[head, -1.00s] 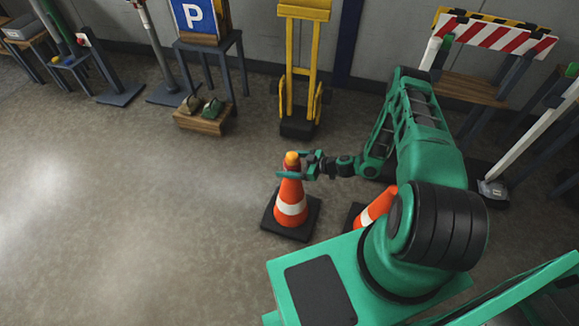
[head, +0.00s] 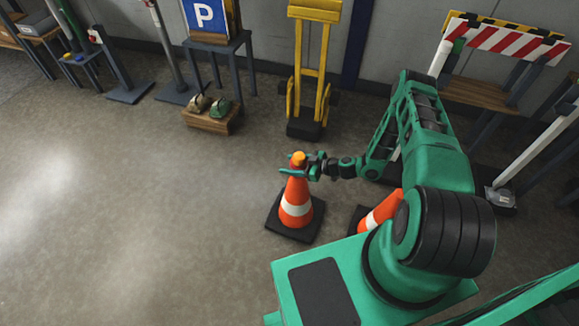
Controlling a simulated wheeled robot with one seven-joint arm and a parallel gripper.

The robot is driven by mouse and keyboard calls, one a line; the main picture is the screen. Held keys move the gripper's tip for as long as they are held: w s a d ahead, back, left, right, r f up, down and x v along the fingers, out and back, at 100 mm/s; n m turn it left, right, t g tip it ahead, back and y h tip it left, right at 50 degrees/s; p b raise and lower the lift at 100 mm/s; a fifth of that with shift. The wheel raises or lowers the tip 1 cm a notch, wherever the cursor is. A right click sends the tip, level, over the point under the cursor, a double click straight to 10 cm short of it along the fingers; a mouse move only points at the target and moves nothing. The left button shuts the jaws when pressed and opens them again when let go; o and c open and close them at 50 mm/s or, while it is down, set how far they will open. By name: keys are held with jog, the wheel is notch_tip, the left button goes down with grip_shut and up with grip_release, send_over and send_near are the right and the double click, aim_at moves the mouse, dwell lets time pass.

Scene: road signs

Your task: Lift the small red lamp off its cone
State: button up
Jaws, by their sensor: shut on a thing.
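An orange cone (head: 296,207) with a white band stands upright on a black square base in the middle of the floor. A small lamp (head: 299,157), which looks orange-amber rather than red, is at its tip. My gripper (head: 291,167) reaches in from the right at the cone's top. Its teal fingers are shut on the lamp, at or just below its visible top. The lamp is still at the cone's tip, with no clear gap beneath it. The fingers partly hide where lamp and cone meet.
A second orange cone (head: 380,211) is partly hidden behind my arm. A yellow hand truck (head: 317,65) stands at the wall. A wooden crate (head: 211,122) holds small items. A striped barrier (head: 505,38) is at the back right. The left floor is clear.

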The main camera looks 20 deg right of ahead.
aim_at(292, 159)
notch_tip(292, 159, up, 4)
jog(key=shift+s+r, duration=0.1)
jog(key=s+a+r, duration=0.4)
jog(key=s+r, duration=0.2)
jog(key=s, duration=0.4)
jog(key=shift+s+a+r, duration=0.25)
